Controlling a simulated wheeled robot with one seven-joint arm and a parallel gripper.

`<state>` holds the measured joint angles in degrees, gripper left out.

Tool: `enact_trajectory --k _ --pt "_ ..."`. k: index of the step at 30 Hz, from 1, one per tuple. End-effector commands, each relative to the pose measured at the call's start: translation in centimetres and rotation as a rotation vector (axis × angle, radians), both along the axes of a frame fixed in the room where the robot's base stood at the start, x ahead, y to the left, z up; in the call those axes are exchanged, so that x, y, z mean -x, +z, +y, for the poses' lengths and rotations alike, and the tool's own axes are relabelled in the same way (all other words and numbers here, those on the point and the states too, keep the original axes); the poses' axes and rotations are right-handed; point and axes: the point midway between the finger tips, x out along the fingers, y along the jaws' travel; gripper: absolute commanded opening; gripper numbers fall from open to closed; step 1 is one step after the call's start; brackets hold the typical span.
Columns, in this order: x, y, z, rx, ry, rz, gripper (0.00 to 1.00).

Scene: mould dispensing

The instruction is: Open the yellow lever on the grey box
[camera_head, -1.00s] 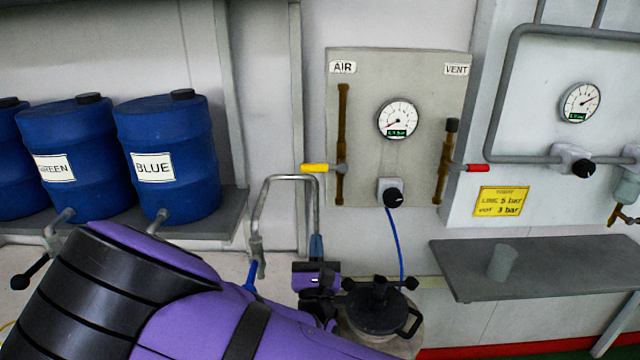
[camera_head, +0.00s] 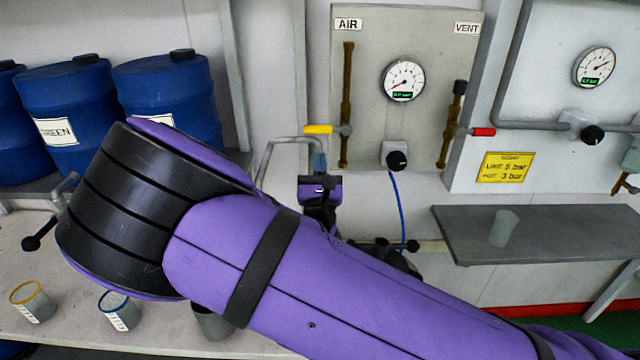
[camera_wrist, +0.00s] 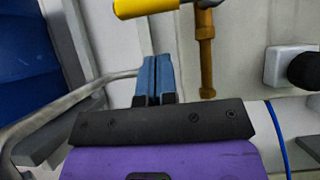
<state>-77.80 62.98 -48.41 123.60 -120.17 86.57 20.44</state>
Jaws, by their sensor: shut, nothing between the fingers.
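The grey box (camera_head: 442,100) on the wall carries AIR and VENT labels, a gauge and a black knob. The yellow lever (camera_head: 318,129) sticks out horizontally to the left from the AIR pipe on its left side. In the wrist view the yellow lever (camera_wrist: 146,7) lies at the top edge, partly cut off. My gripper (camera_wrist: 155,62), with blue fingers shut together and empty, points up just below the lever and apart from it. In the head view my gripper (camera_head: 319,160) is below the lever, with my arm in front.
A bent metal pipe (camera_head: 262,160) stands close left of my gripper. A red lever (camera_head: 483,132) is on the VENT side. Blue drums (camera_head: 172,85) stand on a shelf at left. A dark shelf (camera_head: 560,235) is at right. A blue hose (camera_head: 399,205) hangs from the knob.

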Motion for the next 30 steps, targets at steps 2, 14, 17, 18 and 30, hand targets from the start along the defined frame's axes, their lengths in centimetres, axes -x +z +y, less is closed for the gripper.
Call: enact_trajectory --k 2,14,17,18,30 --pt "-0.1 1.4 0.0 -0.003 0.001 -0.001 0.00" --pt "-0.6 3.9 0.0 -0.001 0.001 0.000 0.00" --pt "-0.6 3.9 0.0 -0.001 0.001 0.000 0.00" --pt "-0.6 3.8 0.0 -0.001 0.001 0.000 0.00" --pt "-0.7 4.1 0.1 -0.047 0.000 -0.002 0.00"
